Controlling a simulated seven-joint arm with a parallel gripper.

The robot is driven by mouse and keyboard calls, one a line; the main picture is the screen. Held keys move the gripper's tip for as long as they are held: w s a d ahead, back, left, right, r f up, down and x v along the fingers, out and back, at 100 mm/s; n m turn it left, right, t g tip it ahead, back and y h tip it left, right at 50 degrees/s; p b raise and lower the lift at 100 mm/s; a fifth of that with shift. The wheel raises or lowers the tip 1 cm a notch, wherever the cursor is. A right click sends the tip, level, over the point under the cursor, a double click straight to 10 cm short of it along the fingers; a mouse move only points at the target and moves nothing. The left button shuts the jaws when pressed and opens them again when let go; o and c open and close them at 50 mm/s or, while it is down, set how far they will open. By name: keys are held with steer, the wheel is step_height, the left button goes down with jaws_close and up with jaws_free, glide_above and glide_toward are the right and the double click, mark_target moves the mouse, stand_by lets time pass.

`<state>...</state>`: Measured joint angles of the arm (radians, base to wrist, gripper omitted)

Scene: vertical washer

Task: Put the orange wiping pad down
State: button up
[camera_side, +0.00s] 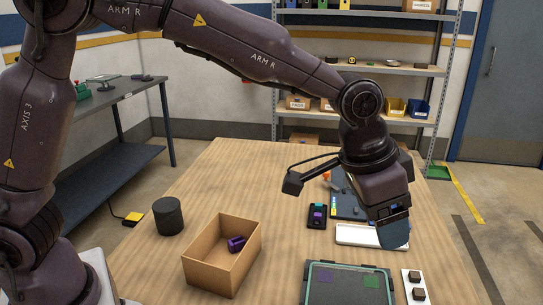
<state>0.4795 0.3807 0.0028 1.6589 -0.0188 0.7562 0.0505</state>
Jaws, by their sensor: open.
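My gripper (394,222) points down over the right end of a white tray (354,235). Its fingers are open, though they are small and partly shaded here. A blue-grey flat piece (397,236) shows right under the gripper; I cannot tell whether it touches the fingers or is part of the gripper. I see no clear orange wiping pad. A small orange item (326,176) lies at the far left of the dark blue mat (342,205), too small to identify. My wrist hides part of the mat and the tray's right end.
An open cardboard box (208,272) holds a purple part (236,244). A dark cylinder (168,216) stands left of it. A dark panel (345,284) with purple and green squares and a white switch strip (416,287) lie in front. The wooden table's back left is clear.

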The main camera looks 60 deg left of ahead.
steer(key=s+a+r+n+t, duration=0.1)
steer(key=s+a+r, duration=0.3)
steer(key=a, duration=0.2)
steer(key=s+a+r+n, duration=0.2)
steer(key=s+a+r, duration=0.2)
steer(key=a, duration=0.3)
steer(key=s+a+n+y, duration=0.1)
steer(key=s+a, duration=0.3)
steer(key=s, duration=0.3)
steer(key=s+a+f+n+t+y, duration=0.1)
steer(key=s+a+n, duration=0.1)
steer(key=s+a, duration=0.3)
steer(key=shift+s+f, duration=0.3)
steer(key=shift+s, duration=0.95)
